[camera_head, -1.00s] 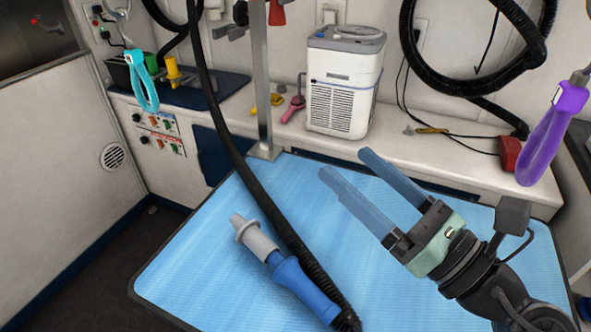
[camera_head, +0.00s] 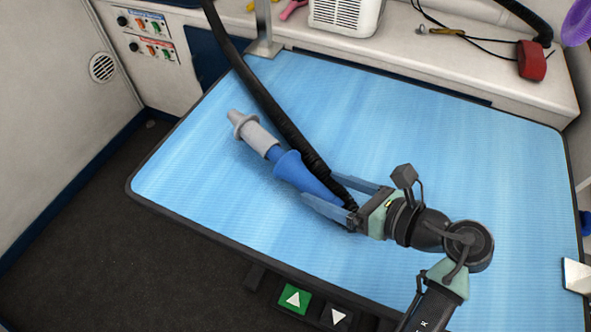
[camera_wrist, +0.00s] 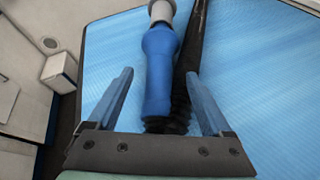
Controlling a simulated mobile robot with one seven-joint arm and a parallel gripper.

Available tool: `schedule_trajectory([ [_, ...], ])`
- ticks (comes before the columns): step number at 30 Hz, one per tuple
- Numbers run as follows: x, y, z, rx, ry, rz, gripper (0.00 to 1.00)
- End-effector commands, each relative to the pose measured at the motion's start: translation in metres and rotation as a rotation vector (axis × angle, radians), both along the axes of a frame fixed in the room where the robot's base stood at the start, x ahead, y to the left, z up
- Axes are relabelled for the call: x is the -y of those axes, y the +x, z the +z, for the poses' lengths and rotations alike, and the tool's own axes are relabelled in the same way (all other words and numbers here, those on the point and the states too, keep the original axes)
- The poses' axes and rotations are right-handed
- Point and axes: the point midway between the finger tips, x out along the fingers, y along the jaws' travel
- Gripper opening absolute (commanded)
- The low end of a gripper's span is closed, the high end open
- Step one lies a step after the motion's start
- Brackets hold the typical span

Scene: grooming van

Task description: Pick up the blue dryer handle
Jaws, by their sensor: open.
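The blue dryer handle (camera_head: 304,177) lies on the light blue table mat (camera_head: 430,130), with a grey nozzle (camera_head: 252,134) at its upper left end. A black ribbed hose (camera_head: 283,122) runs beside it and joins near its lower right end. My gripper (camera_head: 322,192) is low over the mat at the hose end of the handle, with its two blue fingers apart. In the wrist view the handle (camera_wrist: 158,80) lies between the fingers (camera_wrist: 158,92), with the hose (camera_wrist: 185,60) also between them, near the right finger. I cannot tell whether either finger touches them.
A shelf (camera_head: 420,60) behind the table holds a white box-shaped unit (camera_head: 345,14) and a red block (camera_head: 531,60). A post (camera_head: 264,25) stands at the table's back edge. Green and grey arrow buttons (camera_head: 295,298) sit at the front edge. The mat's right side is clear.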

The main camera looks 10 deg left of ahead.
Motion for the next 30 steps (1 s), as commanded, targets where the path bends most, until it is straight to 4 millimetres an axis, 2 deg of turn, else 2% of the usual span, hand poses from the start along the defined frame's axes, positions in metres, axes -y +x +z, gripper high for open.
schedule_trajectory([
  [9, -0.033, 0.022, -0.018, -0.001, 0.0, 0.003, 0.84],
  [19, -0.039, 0.026, -0.02, 0.001, 0.001, 0.0, 0.84],
  [30, -0.039, 0.026, -0.02, 0.001, 0.001, 0.0, 0.17],
])
